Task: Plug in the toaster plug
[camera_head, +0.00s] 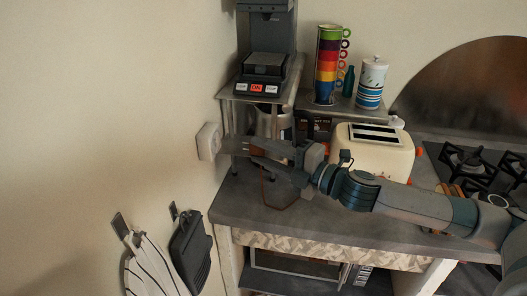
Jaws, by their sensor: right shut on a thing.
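The cream toaster (372,158) stands on the grey counter, its two slots facing up. A white wall socket (209,141) is on the left wall. My right gripper (253,151) reaches left across the counter, its fingertips close to the socket. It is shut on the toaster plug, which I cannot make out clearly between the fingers. I cannot tell whether the plug touches the socket. A thin brown cord (279,207) hangs in a loop below the gripper onto the counter. My left gripper is not in view.
A coffee machine (264,65) stands on a raised shelf behind the gripper. Stacked coloured cups (327,66) and a striped canister (372,84) are to its right. A gas hob (468,160) is at right. Cloths hang on the left wall. The front counter (340,225) is clear.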

